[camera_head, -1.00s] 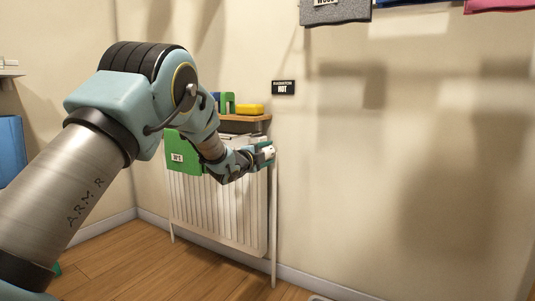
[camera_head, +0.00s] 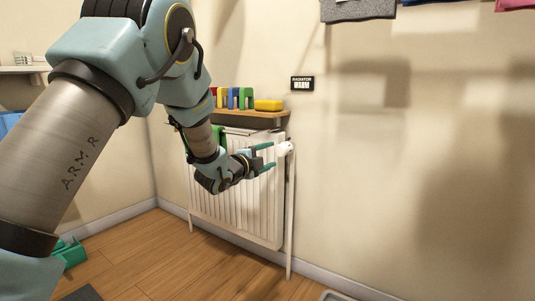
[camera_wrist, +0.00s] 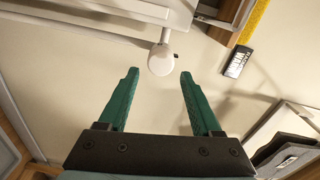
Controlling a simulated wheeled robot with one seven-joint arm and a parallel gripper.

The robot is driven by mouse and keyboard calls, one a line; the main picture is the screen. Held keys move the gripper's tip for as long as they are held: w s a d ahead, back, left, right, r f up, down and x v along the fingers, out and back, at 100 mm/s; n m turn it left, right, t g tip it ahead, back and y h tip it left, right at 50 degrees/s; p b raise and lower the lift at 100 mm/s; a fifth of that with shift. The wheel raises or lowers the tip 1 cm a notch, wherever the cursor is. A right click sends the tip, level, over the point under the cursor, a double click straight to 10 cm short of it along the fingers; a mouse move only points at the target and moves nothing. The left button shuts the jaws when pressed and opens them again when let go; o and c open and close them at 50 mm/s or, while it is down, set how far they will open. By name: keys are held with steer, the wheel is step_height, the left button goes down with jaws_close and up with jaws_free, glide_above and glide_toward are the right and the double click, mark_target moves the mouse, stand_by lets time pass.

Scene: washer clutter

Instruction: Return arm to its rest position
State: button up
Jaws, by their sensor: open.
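My arm reaches from the left across the head view towards the radiator (camera_head: 262,205). My gripper (camera_head: 271,157) has two green fingers, spread apart and empty, just left of the white valve knob (camera_head: 285,149) at the radiator's upper right corner. In the wrist view my gripper (camera_wrist: 159,76) is open, and the round white knob (camera_wrist: 160,62) shows just beyond the fingertips, with nothing held between them. Part of a green item (camera_head: 218,135) on the radiator is hidden behind my arm.
A wooden shelf (camera_head: 240,115) above the radiator carries upright coloured items and a yellow block (camera_head: 268,105). A wall sign (camera_head: 302,84) reads "RADIATOR WARM". Cloths (camera_head: 357,10) hang at top right. A green object (camera_head: 69,254) lies on the floor.

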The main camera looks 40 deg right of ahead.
steer(key=shift+a, duration=0.25)
stand_by(0.4)
steer(key=w+a+n+t+y+p, duration=0.1)
steer(key=w+a+n+t+y, duration=0.15)
steer(key=w+a+n, duration=0.5)
steer(key=w+a+n+t+y+p, duration=0.15)
steer(key=w+a+y, duration=0.3)
steer(key=a, duration=0.55)
steer(key=w+a+f+n+y+p, duration=0.2)
steer(key=a+n+y, duration=0.45)
steer(key=a, duration=1.15)
steer(key=s+a+f+n+g+y+p, duration=0.25)
steer(key=s+a+n+g, duration=0.45)
steer(key=s+a+n, duration=1.2)
steer(key=a+r+m+p, duration=0.2)
steer(key=r+p, duration=1.7)
steer(key=s+a+r+m+p, duration=0.1)
steer(key=a+r+m+p, duration=0.1)
steer(key=r+p, duration=1.7)
steer(key=shift+s+a+y, duration=0.3)
steer(key=shift+a+y, duration=0.1)
steer(key=shift+a, duration=0.2)
